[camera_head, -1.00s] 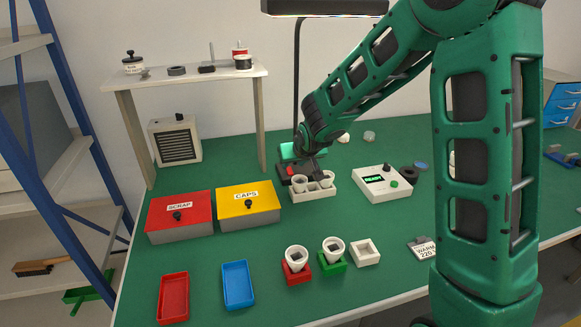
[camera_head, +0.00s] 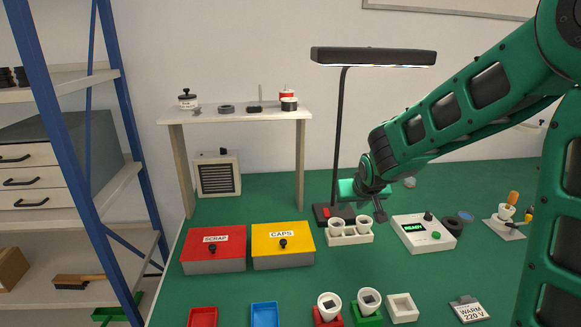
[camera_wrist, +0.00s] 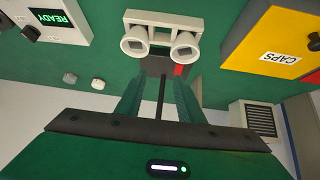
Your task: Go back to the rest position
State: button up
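My gripper (camera_head: 379,208) hangs above and just right of the white two-hole rack (camera_head: 350,239) in the head view. In the wrist view my gripper (camera_wrist: 158,98) shows two green fingers apart with nothing held between them; the lamp's pole shows in the gap. The rack (camera_wrist: 160,18) holds two white bulbs, a left one (camera_head: 336,225) and a right one (camera_head: 363,222) in the head view. Two more white bulbs stand in a red holder (camera_head: 326,317) and a green holder (camera_head: 368,319) near the front, beside an empty white holder (camera_head: 402,308).
A black desk lamp (camera_head: 341,135) stands behind the rack. A tester (camera_head: 424,233) reading READY is to the right. Red SCRAP (camera_head: 212,262) and yellow CAPS (camera_head: 283,257) boxes are left. A small raised shelf (camera_head: 235,115) and blue-posted rack (camera_head: 113,150) stand further left.

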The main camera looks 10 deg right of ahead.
jog(key=s+d+r+m+g+h, duration=0.1)
jog(key=s+d+m+g, duration=0.1)
jog(key=s+d, duration=0.6)
jog(key=s+d+r+m+g, duration=0.15)
jog(key=s+d, duration=0.35)
jog(key=s, duration=0.5)
jog(key=s+d+m+g+y, duration=0.1)
jog(key=s+g, duration=0.3)
jog(key=s, duration=1.7)
jog(key=shift+s+r+m+y, duration=0.15)
jog(key=shift+s+m+y, duration=0.15)
jog(key=shift+m+y, duration=0.3)
jog(key=shift+w+d+f+g, duration=0.1)
jog(key=shift+w+f+g, duration=0.15)
jog(key=shift+w, duration=0.4)
